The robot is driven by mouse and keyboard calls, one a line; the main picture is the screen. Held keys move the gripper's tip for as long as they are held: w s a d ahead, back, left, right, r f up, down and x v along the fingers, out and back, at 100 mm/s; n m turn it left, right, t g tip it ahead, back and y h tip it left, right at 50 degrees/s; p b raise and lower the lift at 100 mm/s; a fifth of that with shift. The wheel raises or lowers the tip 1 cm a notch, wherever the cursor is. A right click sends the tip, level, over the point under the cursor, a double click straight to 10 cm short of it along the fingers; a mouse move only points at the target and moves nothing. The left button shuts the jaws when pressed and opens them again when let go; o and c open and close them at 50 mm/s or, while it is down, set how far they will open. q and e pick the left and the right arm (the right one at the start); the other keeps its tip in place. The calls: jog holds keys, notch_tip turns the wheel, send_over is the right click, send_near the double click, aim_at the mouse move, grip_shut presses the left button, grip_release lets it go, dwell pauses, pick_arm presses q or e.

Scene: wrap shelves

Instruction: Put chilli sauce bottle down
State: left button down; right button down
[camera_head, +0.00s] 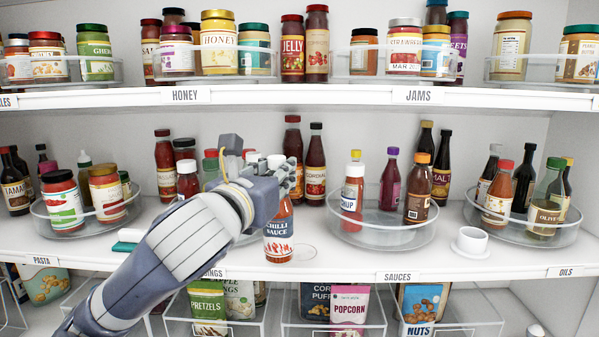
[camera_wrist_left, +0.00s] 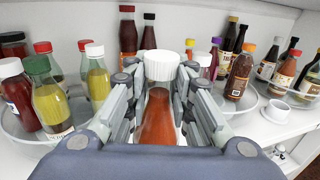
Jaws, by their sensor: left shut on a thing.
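The chilli sauce bottle (camera_head: 278,236) has red sauce, a white cap and a blue-and-red label. It is upright near the front edge of the middle shelf (camera_head: 340,262). My left gripper (camera_head: 282,182) is shut around its upper part. In the left wrist view, the bottle (camera_wrist_left: 158,122) stands between the fingers of the left gripper (camera_wrist_left: 158,92), with its white cap showing. I cannot tell whether its base touches the shelf. My right gripper is not in view.
Right of the bottle is a clear round sauces tray (camera_head: 372,238) holding several bottles. A white cup on a saucer (camera_head: 471,242) stands farther right. Another tray of bottles is partly hidden behind my left arm. Two tall bottles (camera_head: 316,165) stand behind.

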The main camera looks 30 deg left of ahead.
pick_arm(q)
jog(key=shift+w+a+r, duration=0.1)
jog(key=shift+w, duration=0.05)
jog(key=w+a+f+p, duration=0.2)
jog(key=w+f, duration=0.2)
jog(key=w, duration=0.6)
jog(key=shift+w+a+f+p, duration=0.15)
jog(key=shift+a+f+p, duration=0.1)
jog(key=shift+f+p, duration=0.1)
dwell(0.3)
jog(key=shift+f, duration=0.15)
jog(key=c, duration=1.4)
grip_release()
